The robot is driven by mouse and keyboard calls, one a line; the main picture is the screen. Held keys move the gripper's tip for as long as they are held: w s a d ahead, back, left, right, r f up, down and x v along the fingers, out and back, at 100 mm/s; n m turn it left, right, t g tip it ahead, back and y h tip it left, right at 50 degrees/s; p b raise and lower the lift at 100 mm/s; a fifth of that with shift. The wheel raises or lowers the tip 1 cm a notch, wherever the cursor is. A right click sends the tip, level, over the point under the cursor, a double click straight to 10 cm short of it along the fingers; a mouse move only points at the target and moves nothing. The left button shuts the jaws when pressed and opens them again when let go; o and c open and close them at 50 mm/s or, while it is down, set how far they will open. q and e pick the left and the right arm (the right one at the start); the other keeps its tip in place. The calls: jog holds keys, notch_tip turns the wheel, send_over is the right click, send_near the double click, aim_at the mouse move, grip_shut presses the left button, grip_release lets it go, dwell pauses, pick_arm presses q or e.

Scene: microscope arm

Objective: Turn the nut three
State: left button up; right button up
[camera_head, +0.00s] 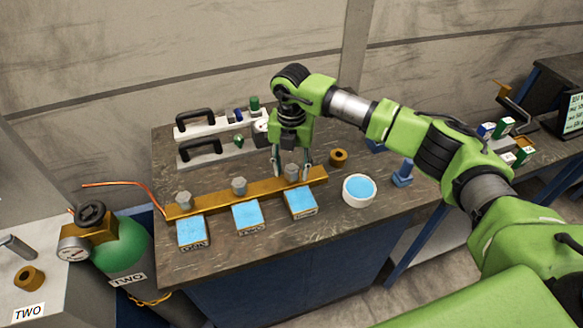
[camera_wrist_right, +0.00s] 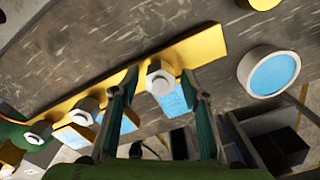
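A brass bar (camera_head: 215,201) lies on the dark worktop with three grey hex nuts along it. The right-hand nut (camera_head: 291,172) stands upright near the bar's right end, behind a blue-topped block (camera_head: 300,202) whose label I cannot read. My right gripper (camera_head: 291,176) points down over this nut, open, a finger on either side. The right wrist view shows the nut (camera_wrist_right: 160,78) between the two fingers (camera_wrist_right: 161,76), with a visible gap on each side. The middle nut (camera_head: 239,186) and left nut (camera_head: 184,199) stand free. My left gripper is not in view.
A white round dish with blue inside (camera_head: 359,190) and a brass ring (camera_head: 338,157) sit right of the bar. Black-handled white fixtures (camera_head: 205,155) stand behind it. A green gas cylinder (camera_head: 118,250) with a gauge is at the left.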

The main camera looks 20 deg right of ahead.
aim_at(291, 169)
notch_tip(291, 169, up, 12)
dwell(0.6)
dwell(0.4)
